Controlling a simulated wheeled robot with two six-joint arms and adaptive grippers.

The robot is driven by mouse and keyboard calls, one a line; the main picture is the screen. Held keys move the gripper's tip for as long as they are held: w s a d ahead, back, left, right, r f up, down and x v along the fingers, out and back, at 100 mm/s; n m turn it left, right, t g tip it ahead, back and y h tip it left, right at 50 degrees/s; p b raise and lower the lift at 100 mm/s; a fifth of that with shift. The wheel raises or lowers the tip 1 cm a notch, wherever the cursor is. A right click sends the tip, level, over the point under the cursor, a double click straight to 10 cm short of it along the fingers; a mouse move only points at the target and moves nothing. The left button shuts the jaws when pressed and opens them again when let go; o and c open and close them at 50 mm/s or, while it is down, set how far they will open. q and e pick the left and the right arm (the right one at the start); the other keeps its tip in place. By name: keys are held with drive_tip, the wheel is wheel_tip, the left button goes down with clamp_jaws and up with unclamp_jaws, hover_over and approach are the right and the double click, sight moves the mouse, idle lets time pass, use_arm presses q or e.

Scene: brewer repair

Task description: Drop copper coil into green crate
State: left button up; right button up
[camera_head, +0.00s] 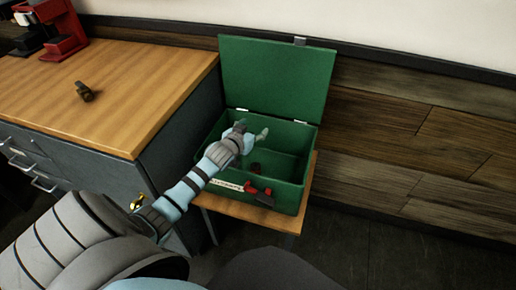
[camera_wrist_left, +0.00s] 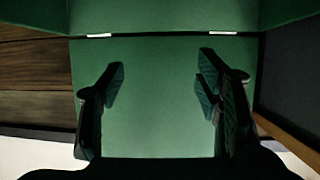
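The green crate (camera_head: 303,165) stands with its lid (camera_head: 275,80) raised at the back. My left gripper (camera_head: 252,132) is over the crate's opening, with its fingers spread and nothing between them. In the left wrist view the open fingers (camera_wrist_left: 165,90) frame the plain green lid (camera_wrist_left: 160,125). A small dark lump (camera_head: 256,168) shows inside the crate near its front wall. I cannot tell whether it is the copper coil. A small brownish piece (camera_head: 85,91) lies on the wooden counter; its kind is also unclear. My right gripper is not in view.
The crate rests on a small wooden table (camera_head: 255,216). A red and black object (camera_head: 258,192) is at the crate's front edge. The wooden counter (camera_head: 130,85) is at left, with a red machine (camera_head: 62,30) at its back. Bare floor lies at right.

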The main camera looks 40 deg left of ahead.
use_arm(q)
drive_tip(key=v, duration=1.2)
